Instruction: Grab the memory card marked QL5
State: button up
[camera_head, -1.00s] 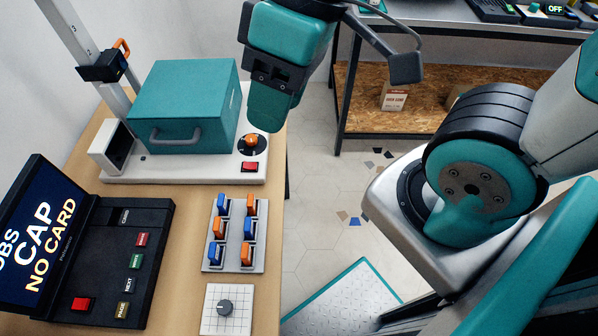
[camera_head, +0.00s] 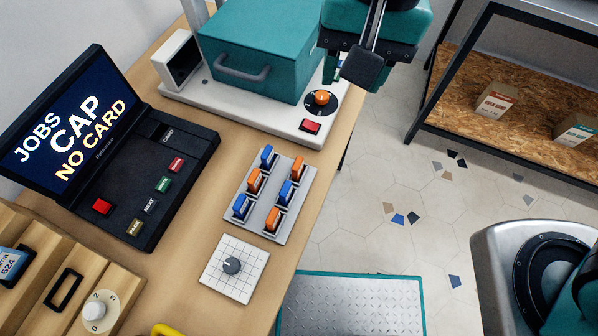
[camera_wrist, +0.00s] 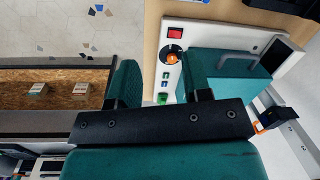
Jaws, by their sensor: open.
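Several memory cards with blue and orange tops stand in two columns in a grey rack (camera_head: 258,216) on the bench. The blue ones include a far-left card (camera_head: 267,157) and a near-left card (camera_head: 240,206); the orange ones include a near-right card (camera_head: 272,219). No marking is legible on them, so I cannot tell which is QL5. My gripper (camera_wrist: 165,84) is open and empty in the wrist view, near the white printer base (camera_wrist: 168,58).
A teal box with a handle (camera_head: 262,52) stands on the base with an orange knob (camera_head: 321,97) and red button (camera_head: 311,127). A black terminal (camera_head: 120,200) reads "NO CARD".

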jog(key=a+f+m+h+b, duration=0.1)
jog(key=a+f+m+b, duration=0.15)
jog(key=a+f, duration=0.4)
send_over(298, 163)
jog(key=shift+m+t, duration=0.3)
jog(key=shift+m, duration=0.15)
notch_tip(298, 163, down, 11)
jog(key=shift+a+r, duration=0.1)
jog(key=shift+f+p, duration=0.3)
jog(key=shift+f, duration=2.7)
grip_shut()
